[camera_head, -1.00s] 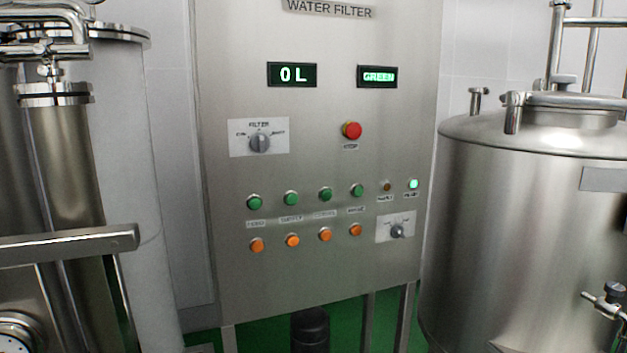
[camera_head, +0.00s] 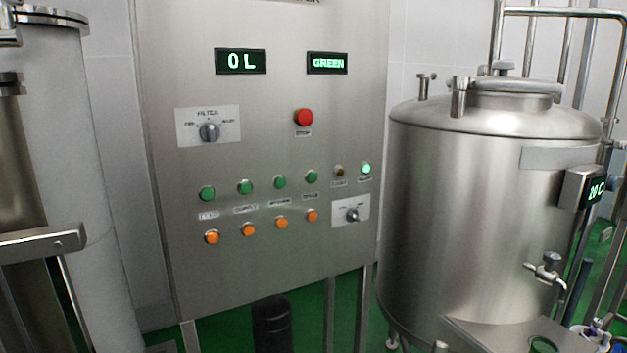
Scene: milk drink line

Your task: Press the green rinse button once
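A row of green buttons runs across the lower half of the steel water filter panel (camera_head: 262,75). From left to right they are a first green button (camera_head: 207,193), a second (camera_head: 245,187), a third (camera_head: 280,182) and a fourth (camera_head: 311,177). The labels under them are small and blurred, so I cannot tell surely which one reads rinse. An orange button sits below each green one, such as the leftmost orange button (camera_head: 212,237). Neither of my grippers shows in the head view, and nothing touches the buttons.
The panel also carries a red stop button (camera_head: 304,117), a filter knob (camera_head: 209,132), a lower knob (camera_head: 352,215), a lit green lamp (camera_head: 366,168), and displays reading "0 L" (camera_head: 241,61) and "GREEN" (camera_head: 327,63). A steel tank (camera_head: 450,220) stands right; a metal bar (camera_head: 40,244) juts in left.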

